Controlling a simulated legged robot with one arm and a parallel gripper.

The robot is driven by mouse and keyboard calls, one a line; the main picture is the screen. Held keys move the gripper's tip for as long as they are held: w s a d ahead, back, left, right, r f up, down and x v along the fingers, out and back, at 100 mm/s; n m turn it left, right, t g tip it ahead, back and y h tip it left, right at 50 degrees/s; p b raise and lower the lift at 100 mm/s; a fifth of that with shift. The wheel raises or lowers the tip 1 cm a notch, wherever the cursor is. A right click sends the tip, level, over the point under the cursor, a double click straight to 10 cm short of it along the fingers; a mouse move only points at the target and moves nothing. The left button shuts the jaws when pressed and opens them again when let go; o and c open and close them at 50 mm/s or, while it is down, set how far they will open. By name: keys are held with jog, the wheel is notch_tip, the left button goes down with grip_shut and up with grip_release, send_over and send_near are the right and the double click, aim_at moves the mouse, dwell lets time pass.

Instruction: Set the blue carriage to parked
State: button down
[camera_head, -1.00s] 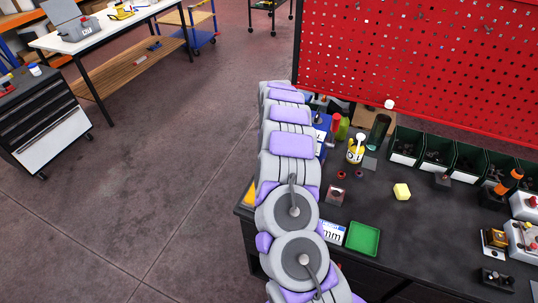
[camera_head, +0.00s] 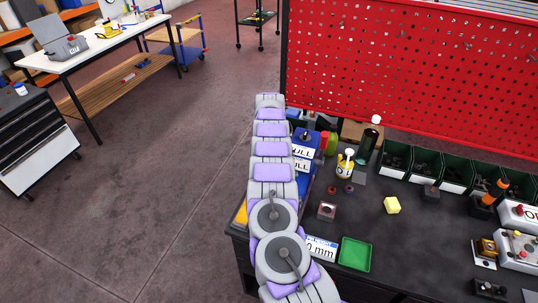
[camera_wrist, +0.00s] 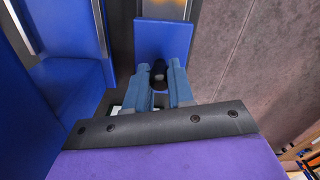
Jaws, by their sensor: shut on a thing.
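In the wrist view my gripper (camera_wrist: 161,86) has its two fingers close together around a dark knob (camera_wrist: 159,69). The knob stands in front of a blue plate (camera_wrist: 164,38), which looks like the blue carriage. The plate lies between pale metal strips. In the head view my arm covers the gripper and most of this area. Part of a blue body (camera_head: 307,140) with white "PULL" labels shows just right of my arm. I cannot tell how the carriage sits along its travel.
A larger blue body (camera_wrist: 62,92) stands close left of the gripper. Green bins (camera_head: 426,167) line the back below a red pegboard (camera_head: 420,70).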

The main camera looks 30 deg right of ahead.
jog(key=shift+w+d+r, duration=0.1)
jog(key=shift+w+r, duration=0.15)
jog(key=c, duration=1.4)
grip_release()
jog(key=o, duration=0.3)
jog(key=shift+w+d+f, duration=0.2)
jog(key=shift+w+f, duration=0.05)
jog(key=shift+o, duration=0.6)
jog(key=shift+d, duration=0.1)
jog(key=shift+s, duration=0.2)
jog(key=shift+r, duration=0.1)
